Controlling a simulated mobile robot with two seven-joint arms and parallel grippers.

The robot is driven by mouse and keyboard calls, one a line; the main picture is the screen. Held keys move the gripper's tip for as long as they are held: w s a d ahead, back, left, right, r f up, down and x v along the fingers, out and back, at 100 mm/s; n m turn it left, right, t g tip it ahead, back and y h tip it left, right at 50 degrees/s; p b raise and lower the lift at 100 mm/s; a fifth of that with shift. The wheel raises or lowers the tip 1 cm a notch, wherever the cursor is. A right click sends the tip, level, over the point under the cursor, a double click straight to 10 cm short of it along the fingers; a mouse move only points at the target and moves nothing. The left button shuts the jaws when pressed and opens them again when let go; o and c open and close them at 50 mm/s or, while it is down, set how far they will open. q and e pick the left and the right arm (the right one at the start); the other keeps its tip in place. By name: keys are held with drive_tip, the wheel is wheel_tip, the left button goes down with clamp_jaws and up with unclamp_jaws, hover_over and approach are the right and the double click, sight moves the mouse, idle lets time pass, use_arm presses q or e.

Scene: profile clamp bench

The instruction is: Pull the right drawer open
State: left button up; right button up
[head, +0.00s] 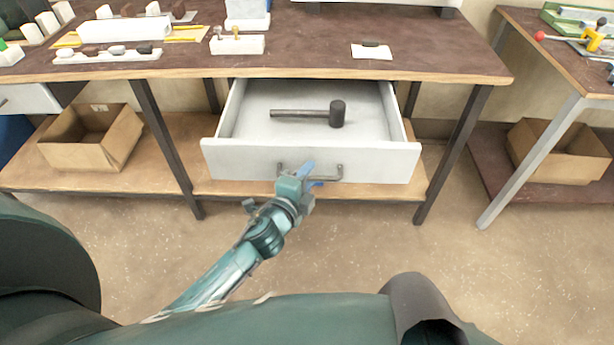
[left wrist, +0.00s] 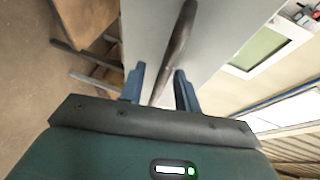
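The right drawer (head: 310,163), light grey, is pulled well out from under the bench. A dark mallet (head: 337,113) lies inside it. Its dark bar handle (head: 341,174) is on the front face and also shows in the left wrist view (left wrist: 178,45). My left gripper (head: 311,176) is at the handle, in front of the drawer face. In the left wrist view my left gripper's blue fingers (left wrist: 160,85) stand apart on either side of the bar, with a gap visible on the left side. My right gripper is in neither view.
The brown bench top (head: 300,50) holds blocks and small parts. A cardboard box (head: 92,137) stands on the lower shelf at left; another box (head: 560,150) is under the right-hand table. The floor in front of the drawer is clear apart from my arm.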

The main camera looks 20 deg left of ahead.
use_arm(q)
drive_tip(key=v, duration=1.3)
drive_tip(key=shift+s, duration=0.15)
